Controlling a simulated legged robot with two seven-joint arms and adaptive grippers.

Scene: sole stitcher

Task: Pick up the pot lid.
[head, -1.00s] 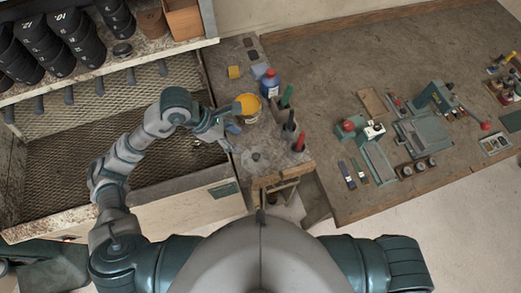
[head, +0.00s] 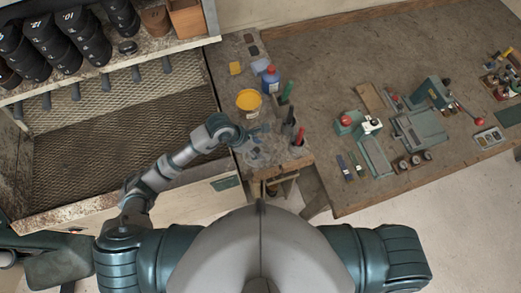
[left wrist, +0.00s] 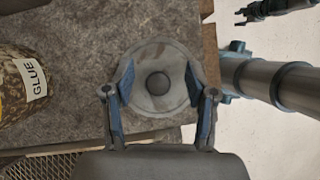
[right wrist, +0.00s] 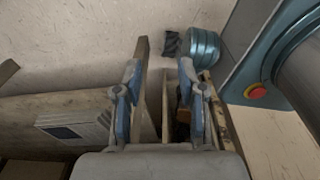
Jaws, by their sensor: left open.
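The pot lid is a round grey disc with a dark central knob, lying on the small side bench. In the left wrist view the lid (left wrist: 157,102) sits between the two blue-padded fingers of my left gripper (left wrist: 157,72). The fingers are open, one on each side of the rim; I cannot tell whether they touch it. In the head view my left gripper (head: 257,138) is over the bench's front part and partly hides the lid. My right gripper (right wrist: 159,70) shows in the right wrist view, open and empty, away from the lid.
A yellow glue pot (head: 249,100) stands behind the left gripper; its GLUE label shows in the left wrist view. A blue bottle (head: 270,80) and several tool handles in holders (head: 298,138) stand close by. The large workbench (head: 330,60) holds a green machine (head: 430,95).

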